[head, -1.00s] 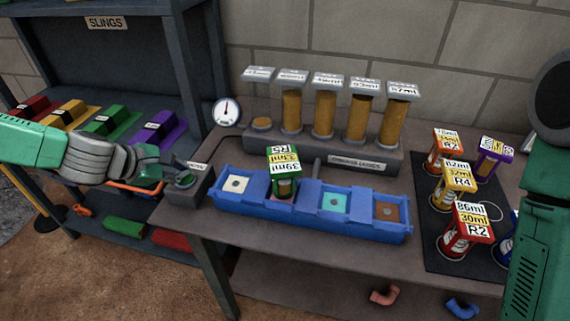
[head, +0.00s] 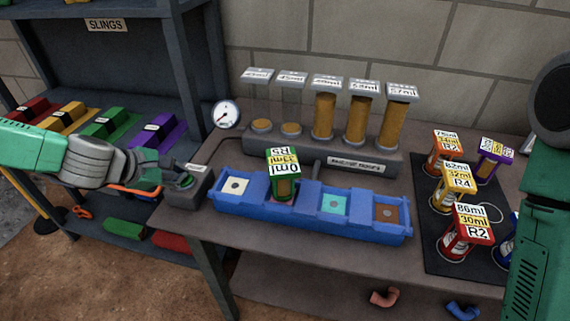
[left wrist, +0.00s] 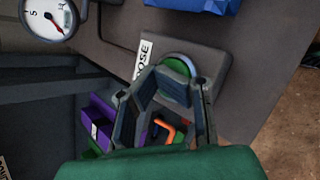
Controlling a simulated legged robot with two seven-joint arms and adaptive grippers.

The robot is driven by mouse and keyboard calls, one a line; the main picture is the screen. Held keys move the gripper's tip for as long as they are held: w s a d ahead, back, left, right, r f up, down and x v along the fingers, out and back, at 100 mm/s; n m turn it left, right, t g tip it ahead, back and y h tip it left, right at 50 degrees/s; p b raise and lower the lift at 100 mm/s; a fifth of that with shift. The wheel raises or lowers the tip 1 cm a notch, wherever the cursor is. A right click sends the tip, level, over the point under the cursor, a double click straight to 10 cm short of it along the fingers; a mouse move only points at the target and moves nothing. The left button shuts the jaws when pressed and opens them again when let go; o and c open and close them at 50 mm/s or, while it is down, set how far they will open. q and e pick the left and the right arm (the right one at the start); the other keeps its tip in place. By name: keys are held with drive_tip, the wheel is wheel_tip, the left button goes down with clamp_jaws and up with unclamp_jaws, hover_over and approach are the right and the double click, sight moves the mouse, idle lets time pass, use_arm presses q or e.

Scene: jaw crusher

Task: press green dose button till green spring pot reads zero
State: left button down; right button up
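The green spring pot (head: 283,186) sits upright in the second pocket from the left of the blue tray (head: 258,211). Its top label reads 0ml, 33ml and R5. The green dose button (head: 183,182) is on a grey box left of the tray; in the left wrist view the button (left wrist: 178,63) is partly hidden behind my fingers. My left gripper (head: 172,174) is at the button, its fingertips over it; whether they press it I cannot tell. My right gripper is out of view.
Several dosing columns (head: 324,117) stand behind the tray; the two leftmost are low. A dial gauge (head: 225,114) has its needle off vertical. A sling shelf (head: 130,202) is at left.

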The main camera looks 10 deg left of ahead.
use_arm(q)
drive_tip(key=shift+a+r, duration=0.15)
drive_tip(key=shift+r, duration=0.05)
wheel_tip(320, 180, up, 6)
drive_tip(key=p, duration=0.5)
drive_tip(key=shift+r+p, duration=0.15)
drive_tip(key=shift+p, duration=0.2)
idle(0.4)
